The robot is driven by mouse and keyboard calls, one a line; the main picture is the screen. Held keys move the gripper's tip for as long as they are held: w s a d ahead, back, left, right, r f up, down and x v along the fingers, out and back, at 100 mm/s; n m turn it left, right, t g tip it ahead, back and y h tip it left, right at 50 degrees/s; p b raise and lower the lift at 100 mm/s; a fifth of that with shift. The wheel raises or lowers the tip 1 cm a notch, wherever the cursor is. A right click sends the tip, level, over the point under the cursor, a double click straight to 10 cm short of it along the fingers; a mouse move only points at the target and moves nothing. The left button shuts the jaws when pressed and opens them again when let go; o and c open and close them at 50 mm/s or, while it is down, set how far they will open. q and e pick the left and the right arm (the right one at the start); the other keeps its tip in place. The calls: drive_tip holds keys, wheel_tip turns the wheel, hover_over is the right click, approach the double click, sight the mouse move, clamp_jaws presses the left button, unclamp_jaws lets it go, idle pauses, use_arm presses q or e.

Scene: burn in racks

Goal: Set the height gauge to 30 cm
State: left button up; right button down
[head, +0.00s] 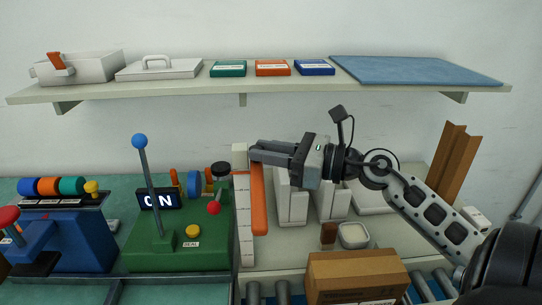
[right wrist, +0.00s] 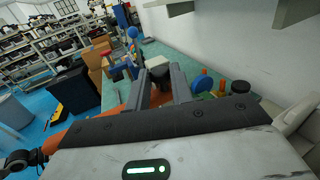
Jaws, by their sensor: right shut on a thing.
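The height gauge is an upright white scale (head: 244,222) with dark graduation marks and a pale block (head: 240,154) at its top. An orange slider piece (head: 259,202) hangs beside the scale on its right. My right gripper (head: 254,152) reaches in from the right at the top of the gauge, just above the orange piece. In the right wrist view its fingers (right wrist: 160,80) are closed about a dark knob (right wrist: 160,71). The fingers hide part of the gauge, and I cannot read the set height. My left gripper is out of view.
Left of the gauge stands a green machine (head: 180,252) with a blue-ball lever (head: 140,142) and an ON display. A blue machine (head: 70,240) is farther left. A cardboard box (head: 355,275) and white bins (head: 291,200) are to the right. A shelf (head: 200,88) runs above.

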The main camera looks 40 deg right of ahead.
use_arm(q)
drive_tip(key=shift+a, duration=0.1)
use_arm(e)
drive_tip(key=shift+r, duration=0.35)
drive_tip(key=c, duration=1.3)
unclamp_jaws()
drive_tip(key=shift+o, duration=0.2)
drive_tip(key=shift+s+f, duration=0.1)
use_arm(q)
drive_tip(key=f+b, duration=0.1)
drive_tip(key=b, duration=0.1)
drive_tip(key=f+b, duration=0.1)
drive_tip(key=b, duration=0.2)
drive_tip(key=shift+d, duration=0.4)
use_arm(e)
drive_tip(key=v, duration=1.5)
drive_tip(key=shift+s+d, duration=0.2)
drive_tip(key=shift+s, duration=0.15)
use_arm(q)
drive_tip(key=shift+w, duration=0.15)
